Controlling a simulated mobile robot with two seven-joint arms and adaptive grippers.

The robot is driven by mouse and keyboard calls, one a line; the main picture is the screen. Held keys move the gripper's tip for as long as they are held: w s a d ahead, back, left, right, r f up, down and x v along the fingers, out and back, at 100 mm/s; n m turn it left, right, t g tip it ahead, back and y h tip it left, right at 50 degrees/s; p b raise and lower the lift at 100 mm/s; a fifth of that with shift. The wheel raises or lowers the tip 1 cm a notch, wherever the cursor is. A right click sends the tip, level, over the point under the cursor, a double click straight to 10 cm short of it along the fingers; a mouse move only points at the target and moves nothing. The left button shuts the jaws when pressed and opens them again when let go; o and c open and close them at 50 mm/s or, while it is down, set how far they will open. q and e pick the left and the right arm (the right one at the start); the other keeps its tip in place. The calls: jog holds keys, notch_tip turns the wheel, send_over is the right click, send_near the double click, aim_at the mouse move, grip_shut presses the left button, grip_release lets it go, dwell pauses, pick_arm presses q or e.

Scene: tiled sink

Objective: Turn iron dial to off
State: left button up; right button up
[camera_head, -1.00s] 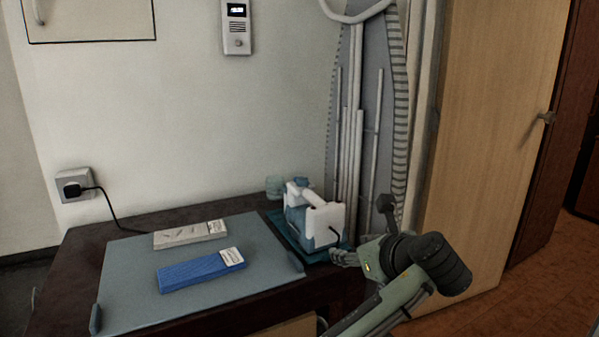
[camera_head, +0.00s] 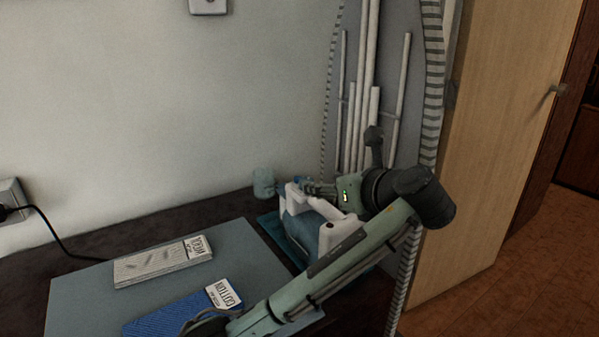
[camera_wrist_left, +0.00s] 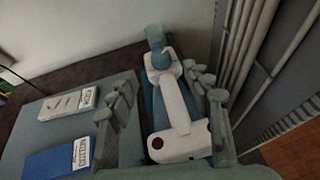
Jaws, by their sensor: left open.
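The white and blue iron (camera_head: 299,197) stands on a teal mat (camera_head: 278,236) at the back right of the table, partly hidden behind my left arm. My left gripper (camera_head: 312,187) is at the iron's upper part in the head view, its fingers partly hidden. In the left wrist view the gripper (camera_wrist_left: 165,95) is open, with fingers on both sides of the white iron (camera_wrist_left: 174,105). I cannot tell whether they touch it. A small dark round spot shows on the iron's near end. I cannot make out the dial for certain. My right gripper is not in view.
A grey packet (camera_head: 160,263) and a blue packet (camera_head: 175,313) lie on the grey board (camera_head: 80,302) at the left. A pale blue cup-like object (camera_head: 264,183) stands behind the iron. An upright ironing board (camera_head: 390,40) is behind my arm. A black cord (camera_head: 55,240) runs from the wall socket.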

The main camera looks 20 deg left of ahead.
pick_arm(q)
jog(key=shift+w+a, duration=0.3)
jog(key=shift+w, duration=0.05)
jog(key=x, duration=0.7)
grip_shut()
